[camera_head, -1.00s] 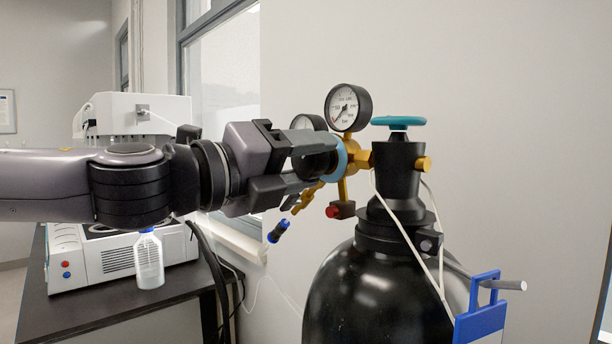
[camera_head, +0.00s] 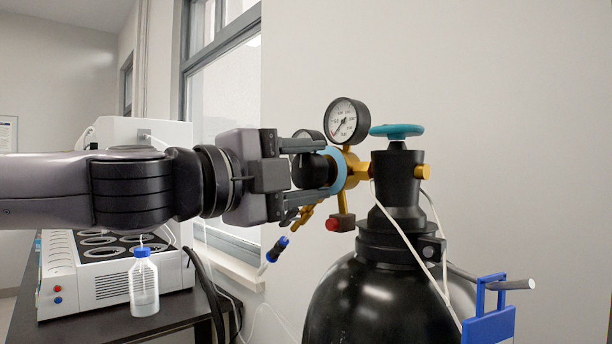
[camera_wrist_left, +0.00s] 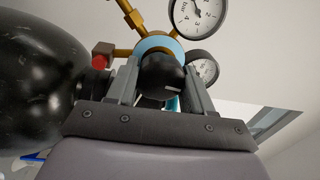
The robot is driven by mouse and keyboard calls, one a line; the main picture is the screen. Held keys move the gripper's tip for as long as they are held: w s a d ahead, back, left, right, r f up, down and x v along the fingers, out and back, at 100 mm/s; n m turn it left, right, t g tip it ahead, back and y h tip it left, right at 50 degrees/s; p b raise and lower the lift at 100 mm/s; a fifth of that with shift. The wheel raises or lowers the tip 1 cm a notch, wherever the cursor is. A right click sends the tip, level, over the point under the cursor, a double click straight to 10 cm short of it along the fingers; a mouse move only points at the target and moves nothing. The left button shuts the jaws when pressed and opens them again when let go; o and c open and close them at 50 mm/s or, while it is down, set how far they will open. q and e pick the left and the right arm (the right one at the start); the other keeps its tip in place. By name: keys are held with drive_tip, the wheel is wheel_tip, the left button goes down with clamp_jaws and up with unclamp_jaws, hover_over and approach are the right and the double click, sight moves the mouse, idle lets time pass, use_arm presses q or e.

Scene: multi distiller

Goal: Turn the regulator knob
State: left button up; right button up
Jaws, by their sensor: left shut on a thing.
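The regulator knob (camera_head: 310,171) is black and round, on the left side of the brass regulator (camera_head: 357,172) behind a light blue ring (camera_head: 340,170). My left gripper (camera_head: 318,172) is shut on the knob, one finger above and one below in the head view. In the left wrist view the knob (camera_wrist_left: 162,82) sits between the two fingers of the gripper (camera_wrist_left: 165,78), with a short white mark on its face. The fingers partly hide the knob's sides. My right gripper is not in view.
A pressure gauge (camera_head: 346,121) stands above the regulator, with a second gauge behind my gripper. The black cylinder (camera_head: 365,300) carries a teal valve handwheel (camera_head: 397,131). A multi distiller (camera_head: 110,265) and a blue-capped bottle (camera_head: 143,285) stand on the bench at left.

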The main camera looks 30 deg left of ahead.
sight(302, 170)
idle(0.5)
use_arm(q)
drive_tip(key=o, duration=0.9)
drive_tip(key=shift+o, duration=0.5)
drive_tip(key=shift+p+v, duration=0.35)
drive_tip(key=shift+v, duration=3.2)
